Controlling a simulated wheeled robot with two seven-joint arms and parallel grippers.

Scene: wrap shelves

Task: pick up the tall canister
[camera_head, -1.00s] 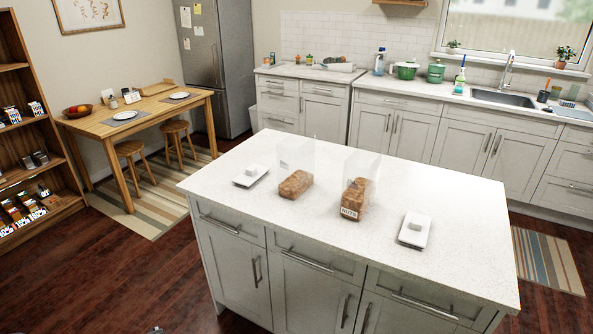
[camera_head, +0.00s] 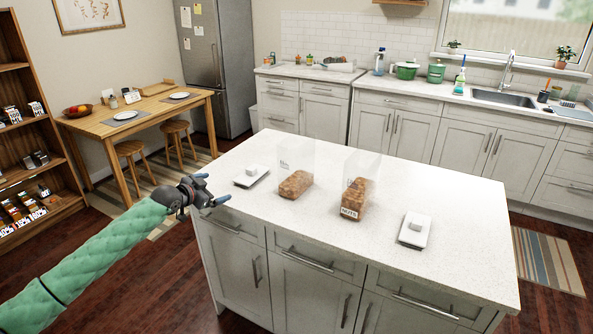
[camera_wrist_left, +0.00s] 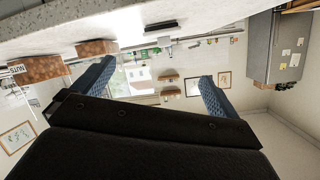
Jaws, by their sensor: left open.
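Two clear, tall-walled containers with brown contents stand on the white island: a left one (camera_head: 295,184) and a right one (camera_head: 355,201) with a "NUTS" label. I cannot tell which of them, if either, is the tall canister. My left gripper (camera_head: 218,189) is open and empty at the island's left front corner, apart from both. In the left wrist view its blue fingers (camera_wrist_left: 155,88) are spread with nothing between them. There the picture is upside down, with the labelled container (camera_wrist_left: 38,69) and the other one (camera_wrist_left: 96,47) near the top left. My right gripper is not in view.
The island top (camera_head: 450,215) also bears a small white scale-like item (camera_head: 251,176) at left and another (camera_head: 414,231) at right. Its front middle and right end are clear. A dining table (camera_head: 95,125) and a shelf (camera_head: 40,160) stand at left.

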